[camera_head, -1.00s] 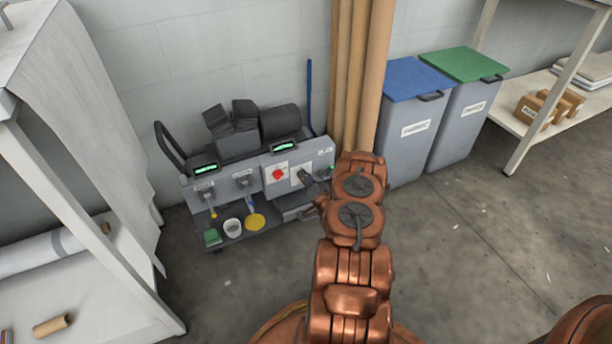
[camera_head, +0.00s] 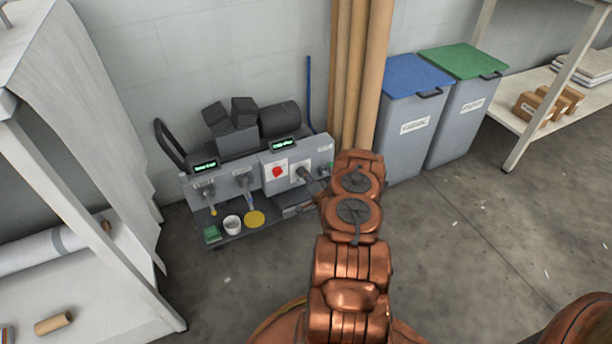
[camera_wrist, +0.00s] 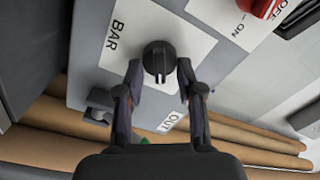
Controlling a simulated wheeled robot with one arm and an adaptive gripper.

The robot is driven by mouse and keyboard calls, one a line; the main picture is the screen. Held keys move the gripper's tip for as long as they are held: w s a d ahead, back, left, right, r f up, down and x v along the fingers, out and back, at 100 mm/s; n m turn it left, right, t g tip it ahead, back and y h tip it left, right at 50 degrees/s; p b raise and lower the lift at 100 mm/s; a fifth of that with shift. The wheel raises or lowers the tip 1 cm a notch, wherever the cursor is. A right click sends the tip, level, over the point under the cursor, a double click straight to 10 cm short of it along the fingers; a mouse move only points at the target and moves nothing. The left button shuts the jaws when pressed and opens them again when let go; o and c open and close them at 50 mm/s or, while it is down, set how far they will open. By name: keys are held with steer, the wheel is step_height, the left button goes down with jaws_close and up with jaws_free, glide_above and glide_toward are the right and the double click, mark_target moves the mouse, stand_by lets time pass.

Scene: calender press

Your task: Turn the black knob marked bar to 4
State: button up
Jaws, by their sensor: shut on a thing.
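The black knob (camera_wrist: 159,57) sits on a white plate marked BAR (camera_wrist: 117,35) in the wrist view. The knob is round with a raised grip bar. My gripper (camera_wrist: 158,75) has its two fingertips on either side of the knob and is shut on it. In the head view, my gripper (camera_head: 308,178) reaches the right part of the grey machine panel (camera_head: 245,187), where my arm partly hides it. I cannot make out any scale numbers around the knob.
A red switch (camera_head: 277,171) marked OFF and ON is beside the BAR plate. Tall cardboard tubes (camera_head: 362,70) stand right behind my arm. Grey bins with blue (camera_head: 415,77) and green lids stand to the right. The floor in front is clear.

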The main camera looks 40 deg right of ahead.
steer(key=o, duration=1.2)
steer(key=shift+c, duration=0.2)
steer(key=shift+s, duration=0.1)
steer(key=v, duration=1.1)
steer(key=shift+s+a, duration=0.15)
steer(key=shift+s, duration=0.2)
